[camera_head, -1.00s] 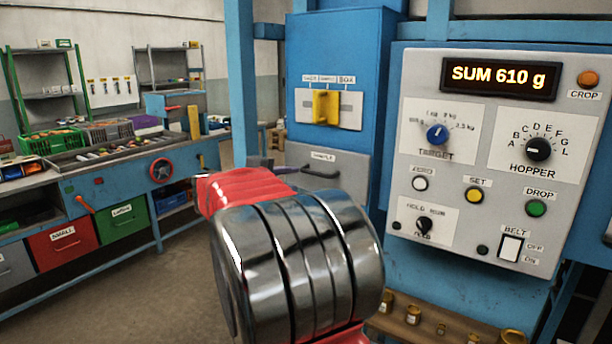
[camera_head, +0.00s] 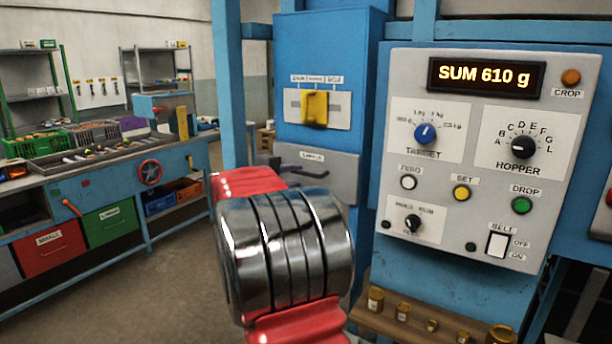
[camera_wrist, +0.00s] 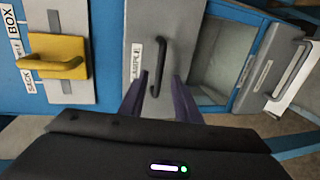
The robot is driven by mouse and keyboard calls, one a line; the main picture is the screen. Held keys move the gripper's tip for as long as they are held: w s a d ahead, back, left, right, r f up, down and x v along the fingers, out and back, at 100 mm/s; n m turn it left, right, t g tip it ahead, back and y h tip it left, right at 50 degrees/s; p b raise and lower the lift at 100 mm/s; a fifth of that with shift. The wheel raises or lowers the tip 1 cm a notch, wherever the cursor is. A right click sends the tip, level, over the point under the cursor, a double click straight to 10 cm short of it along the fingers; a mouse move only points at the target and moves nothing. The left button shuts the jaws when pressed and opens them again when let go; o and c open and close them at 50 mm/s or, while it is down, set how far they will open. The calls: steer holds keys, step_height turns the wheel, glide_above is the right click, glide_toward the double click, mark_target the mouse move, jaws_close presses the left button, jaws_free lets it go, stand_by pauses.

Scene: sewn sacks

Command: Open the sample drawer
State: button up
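The sample drawer is a grey front (camera_head: 343,177) with a SAMPLE label, below the yellow handle on the blue cabinet. Its dark bar handle (camera_head: 313,174) is partly hidden behind my red and metal arm. In the wrist view the drawer front (camera_wrist: 137,30) is turned sideways, with the handle (camera_wrist: 158,65) upright in the picture. My gripper (camera_wrist: 158,85) is open, one dark finger on each side of the handle. I cannot tell whether either finger touches it. The drawer front appears closed.
The yellow handle (camera_head: 315,108) sits above the drawer on a selector plate. A grey control panel (camera_head: 450,215) reading SUM 610 g stands at right. The wrist view shows a recess (camera_wrist: 220,55) and another grey handled front (camera_wrist: 268,70). Floor at left is clear.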

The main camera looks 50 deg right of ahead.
mark_target(305, 175)
steer(key=x, duration=0.6)
steer(key=shift+d+f, duration=0.1)
steer(key=shift+d, duration=0.25)
jaws_close()
steer(key=shift+f, duration=0.1)
